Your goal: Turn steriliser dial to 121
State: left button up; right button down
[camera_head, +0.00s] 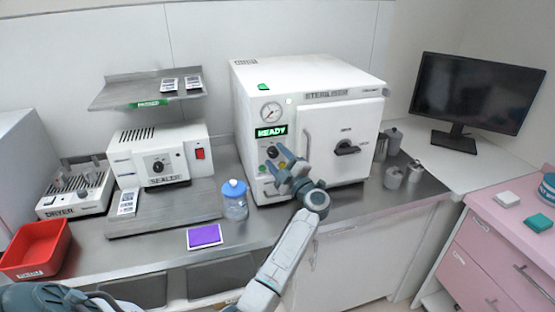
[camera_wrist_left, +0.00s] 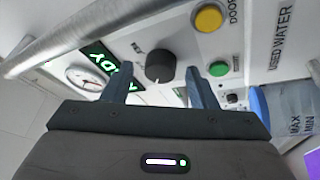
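The white steriliser (camera_head: 345,116) stands on the metal counter in the head view, with a green READY display (camera_head: 270,131) and a round gauge (camera_head: 270,111). Its dial (camera_wrist_left: 160,66) is a black knob with a pale pointer mark in the left wrist view; the scale around it is too small or hidden to read. My left gripper (camera_head: 278,161) is at the steriliser's front panel. Its two fingers (camera_wrist_left: 157,78) are apart, and the dial shows between and just beyond their tips. I cannot tell whether they touch it. My right gripper does not show clearly.
A yellow button (camera_wrist_left: 208,18) and a green button (camera_wrist_left: 218,68) sit near the dial. A blue-lidded bottle (camera_head: 234,200) stands left of the gripper. The steriliser door handle (camera_head: 307,145) is close on the right. A purple pad (camera_head: 204,236) lies on the counter.

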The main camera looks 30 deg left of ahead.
pick_arm(q)
jog(key=b+v, duration=0.4)
jog(key=v, duration=0.6)
jog(key=shift+s+d, duration=0.2)
jog(key=shift+d, duration=0.15)
